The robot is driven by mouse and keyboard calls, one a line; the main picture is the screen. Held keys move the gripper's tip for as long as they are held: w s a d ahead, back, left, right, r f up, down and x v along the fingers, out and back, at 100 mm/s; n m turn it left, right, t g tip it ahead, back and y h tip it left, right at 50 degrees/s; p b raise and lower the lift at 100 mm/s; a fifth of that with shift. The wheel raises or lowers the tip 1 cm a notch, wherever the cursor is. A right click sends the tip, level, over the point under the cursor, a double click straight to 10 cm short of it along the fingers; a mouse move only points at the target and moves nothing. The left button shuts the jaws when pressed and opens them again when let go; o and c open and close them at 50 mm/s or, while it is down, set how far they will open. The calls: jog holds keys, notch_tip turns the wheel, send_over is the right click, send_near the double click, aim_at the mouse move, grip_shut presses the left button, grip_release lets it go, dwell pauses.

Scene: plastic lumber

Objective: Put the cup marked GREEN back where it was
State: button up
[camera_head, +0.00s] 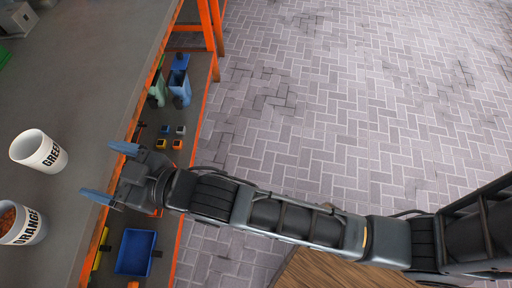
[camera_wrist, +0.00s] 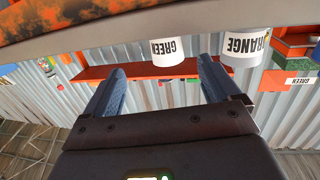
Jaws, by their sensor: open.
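The white cup marked GREEN (camera_head: 38,153) stands on the grey tabletop near its right edge, and its inside looks empty. In the wrist view this cup (camera_wrist: 167,57) appears upside down beyond and between my fingers. My gripper (camera_head: 111,172) is open, with blue fingers pointing left toward the tabletop. It is at the table's right edge, apart from the cup. The wrist view also shows my gripper (camera_wrist: 163,68) with nothing between its fingers.
A white cup marked ORANGE (camera_head: 27,228) with orange-brown contents stands nearby, below GREEN in the head view. An orange frame (camera_head: 197,124) and a lower shelf with a blue tray (camera_head: 136,252) lie under the edge.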

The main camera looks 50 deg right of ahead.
jog(key=s+d+f+m+h, duration=0.1)
jog(key=s+d+h, duration=0.1)
jog(key=s+d, duration=0.65)
jog(key=s+d+f+m+h, duration=0.15)
jog(key=s+d, duration=0.35)
jog(key=s, duration=0.6)
jog(key=s+d+r+h, duration=0.1)
jog(key=s+d+r, duration=0.1)
jog(key=s, duration=0.2)
jog(key=s+d+r+m+g+h, duration=0.1)
jog(key=s+d+r, duration=0.1)
jog(key=s, duration=0.3)
jog(key=s+d+r+m+h, duration=0.1)
jog(key=s+d+r, duration=0.1)
jog(key=s, duration=0.3)
jog(key=shift+s+d+r, duration=0.2)
jog(key=shift+s+r, duration=0.05)
jog(key=shift+r, duration=0.5)
